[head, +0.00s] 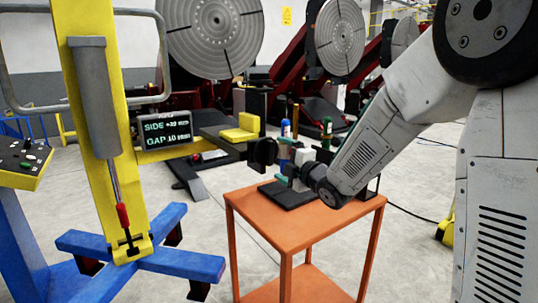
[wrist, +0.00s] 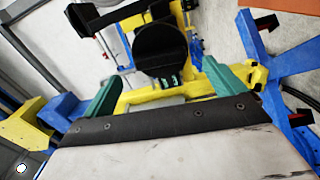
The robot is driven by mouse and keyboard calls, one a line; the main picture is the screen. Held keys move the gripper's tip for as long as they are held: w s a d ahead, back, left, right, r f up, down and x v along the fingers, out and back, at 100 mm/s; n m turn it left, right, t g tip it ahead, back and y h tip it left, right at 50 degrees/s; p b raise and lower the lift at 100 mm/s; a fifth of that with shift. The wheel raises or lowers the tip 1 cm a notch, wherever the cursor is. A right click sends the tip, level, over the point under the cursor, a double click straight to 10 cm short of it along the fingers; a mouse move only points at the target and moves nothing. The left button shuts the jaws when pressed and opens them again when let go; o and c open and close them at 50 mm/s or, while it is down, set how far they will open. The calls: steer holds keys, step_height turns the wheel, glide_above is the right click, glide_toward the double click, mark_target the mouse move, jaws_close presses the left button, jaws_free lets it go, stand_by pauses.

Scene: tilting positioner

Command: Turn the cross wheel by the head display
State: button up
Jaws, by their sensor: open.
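The head display (head: 167,130) is a black screen with pale green SIDE and GAP lines on a yellow boom; its digits are hard to read. A dark round part (head: 265,152) at the boom's right end seems to be the cross wheel. In the wrist view it is a black disc (wrist: 160,50), seen ahead of my fingers; its cross shape cannot be made out. My gripper (head: 285,164) is just right of it, above the orange table. In the wrist view my gripper (wrist: 164,74) has its green fingers wide apart, with nothing held. Contact with the wheel cannot be judged.
The orange table (head: 295,225) stands below my gripper, with a black pad and bottles on or behind it. A yellow column (head: 85,100) on blue feet stands at left. Large grey discs (head: 210,35) on red positioners are behind. Floor between column and table is clear.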

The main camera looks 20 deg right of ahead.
mark_target(271, 154)
steer(key=x, duration=0.6)
steer(key=shift+w+a, duration=0.15)
steer(key=shift+w, duration=0.2)
steer(key=c, duration=0.7)
